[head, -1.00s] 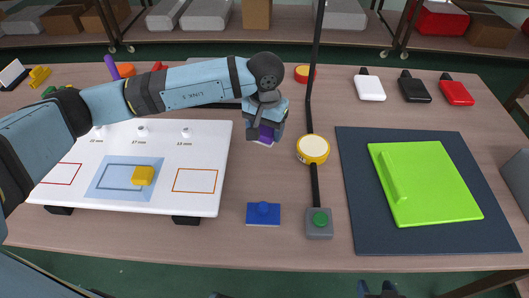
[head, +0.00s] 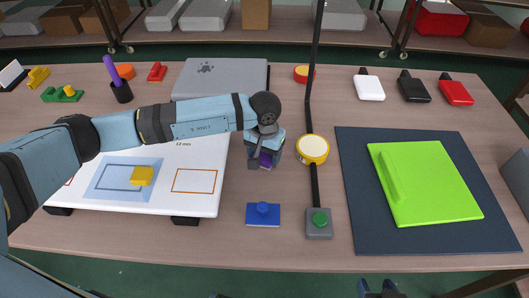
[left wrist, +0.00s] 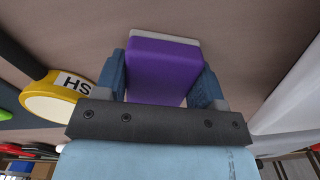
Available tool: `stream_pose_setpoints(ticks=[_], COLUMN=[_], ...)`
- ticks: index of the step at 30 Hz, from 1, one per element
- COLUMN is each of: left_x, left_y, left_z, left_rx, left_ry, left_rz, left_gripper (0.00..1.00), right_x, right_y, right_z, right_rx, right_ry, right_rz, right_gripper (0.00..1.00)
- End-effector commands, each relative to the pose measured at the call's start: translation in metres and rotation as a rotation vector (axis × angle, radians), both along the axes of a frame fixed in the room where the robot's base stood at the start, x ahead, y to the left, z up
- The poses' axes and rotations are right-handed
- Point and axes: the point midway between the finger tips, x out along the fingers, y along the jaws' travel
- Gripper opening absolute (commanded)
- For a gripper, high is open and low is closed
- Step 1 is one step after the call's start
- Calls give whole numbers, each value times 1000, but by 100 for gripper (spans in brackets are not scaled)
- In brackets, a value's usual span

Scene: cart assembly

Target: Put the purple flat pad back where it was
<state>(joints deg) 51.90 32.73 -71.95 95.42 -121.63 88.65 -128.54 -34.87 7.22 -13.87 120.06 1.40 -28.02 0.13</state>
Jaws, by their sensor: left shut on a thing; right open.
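The purple flat pad (head: 266,160) is held in my left gripper (head: 266,158), over the wooden table just right of the white board. In the left wrist view the purple pad (left wrist: 165,70) sits between the two blue fingers, with a pale layer along its far edge. Whether it touches the table I cannot tell. A blue flat pad with a round knob (head: 263,213) lies on the table nearer to me. My right gripper (head: 377,289) shows only its two fingertips, apart and empty, at the bottom edge of the head view.
The white board (head: 205,203) carries a yellow block (head: 142,176) on its blue area. A yellow-rimmed round gauge (head: 312,149) stands close right of my left gripper. A grey box with a green button (head: 319,223) and a dark mat (head: 360,225) with a green panel (head: 430,185) lie further right.

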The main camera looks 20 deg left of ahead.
Motion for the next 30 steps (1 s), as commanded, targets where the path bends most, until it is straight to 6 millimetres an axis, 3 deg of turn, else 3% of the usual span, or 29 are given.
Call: stream_pose_setpoints(ticks=[2,3,6,18,30], left_x=[0,0,0,0,1], left_y=[0,0,0,0,0], left_z=[-5,-3,-3,6,87], left_rx=[0,0,0,0,0], left_ry=[0,0,0,-1,-4], left_rz=[0,0,0,0,0], left_gripper=[44,68,89,89,89], right_x=[0,0,0,0,-1], right_y=[0,0,0,1,0], right_z=[-5,-3,-1,3,0], right_rx=[-1,-2,-1,0,0], right_ry=[-2,-4,-4,-2,2], right_rz=[1,1,2,1,1], right_gripper=[56,56,56,56,56])
